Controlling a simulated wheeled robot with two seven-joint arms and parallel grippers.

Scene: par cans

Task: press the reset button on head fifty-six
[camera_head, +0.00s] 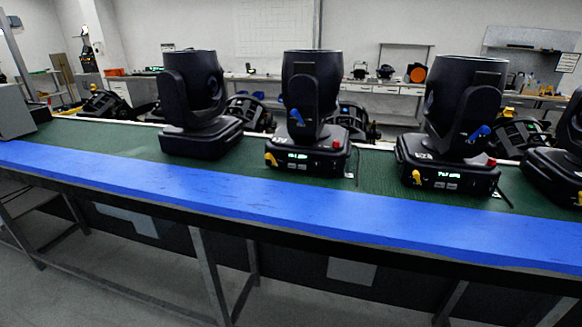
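Several black moving-head lights stand upright in a row on the green-topped bench (375,180). The left head (190,90) is turned so that no display or button shows. The middle head (308,88) has a lit green display (297,156), a red button (337,144), a yellow part and a blue part. The right head (465,95) has a lit display (449,175), a red button (491,161), and similar yellow and blue parts. Another head (555,170) is cut off at the right edge. White number labels are too small to read surely. Neither gripper is in view.
A bright blue strip (200,185) runs along the bench's front edge and is clear. A grey box (14,112) stands at the bench's left end. More black fixtures (247,113) sit behind the heads. Metal legs and grey floor show below.

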